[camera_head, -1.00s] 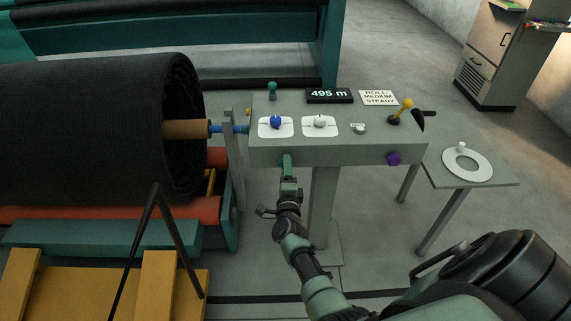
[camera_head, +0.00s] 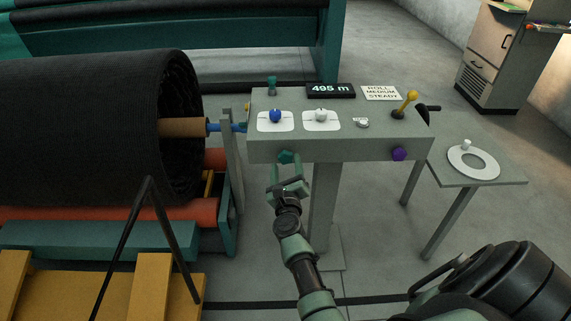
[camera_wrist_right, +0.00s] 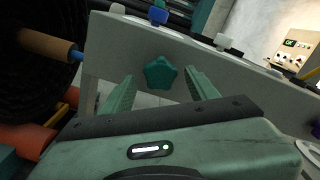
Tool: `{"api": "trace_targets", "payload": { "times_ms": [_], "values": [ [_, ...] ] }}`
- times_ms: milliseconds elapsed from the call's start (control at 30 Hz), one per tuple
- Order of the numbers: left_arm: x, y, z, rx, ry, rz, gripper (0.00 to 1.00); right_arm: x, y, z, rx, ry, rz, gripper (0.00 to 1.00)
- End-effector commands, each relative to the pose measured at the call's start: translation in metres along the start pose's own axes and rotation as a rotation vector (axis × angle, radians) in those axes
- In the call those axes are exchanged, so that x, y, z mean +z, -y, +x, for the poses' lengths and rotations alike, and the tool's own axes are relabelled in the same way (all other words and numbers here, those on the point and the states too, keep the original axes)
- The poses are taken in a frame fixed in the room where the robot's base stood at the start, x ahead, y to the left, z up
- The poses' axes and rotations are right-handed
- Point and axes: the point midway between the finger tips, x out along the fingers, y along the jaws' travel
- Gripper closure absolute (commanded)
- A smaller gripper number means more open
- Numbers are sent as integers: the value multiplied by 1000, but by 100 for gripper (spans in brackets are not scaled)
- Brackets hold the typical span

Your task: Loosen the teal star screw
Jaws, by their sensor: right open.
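The teal star screw (camera_head: 286,156) sits on the front face of the grey console, near its lower left corner. In the right wrist view the teal star screw (camera_wrist_right: 161,73) shows whole, facing me, with a finger on either side. My right gripper (camera_head: 287,174) is open and empty just below and in front of the screw. In the right wrist view the open right gripper (camera_wrist_right: 160,80) has a clear gap between each finger and the screw. My left gripper is not in view.
The grey console (camera_head: 340,148) carries a blue knob (camera_head: 276,115), a white knob (camera_head: 321,115) and a yellow lever (camera_head: 411,97). A purple star knob (camera_head: 399,154) is at its front right. The black netting roll (camera_head: 80,130) is at left, a side table (camera_head: 440,170) at right.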

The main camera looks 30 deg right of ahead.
Motion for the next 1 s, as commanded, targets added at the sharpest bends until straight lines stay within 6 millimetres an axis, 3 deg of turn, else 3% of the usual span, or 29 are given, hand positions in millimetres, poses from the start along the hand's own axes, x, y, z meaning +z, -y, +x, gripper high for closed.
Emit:
{"api": "trace_targets", "payload": {
  "times_ms": [567, 800, 833, 1000],
  "values": [
    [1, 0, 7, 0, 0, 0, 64, 0, 0, 24, -1, 0, -6, 41],
    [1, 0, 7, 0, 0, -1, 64, 0, 0, 25, 0, 0, -7, 41],
    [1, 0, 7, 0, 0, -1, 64, 0, 0, 25, 0, 0, -7, 44],
    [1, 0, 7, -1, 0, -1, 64, 0, 0, 25, 0, 0, -7, 91]
  ]
}}
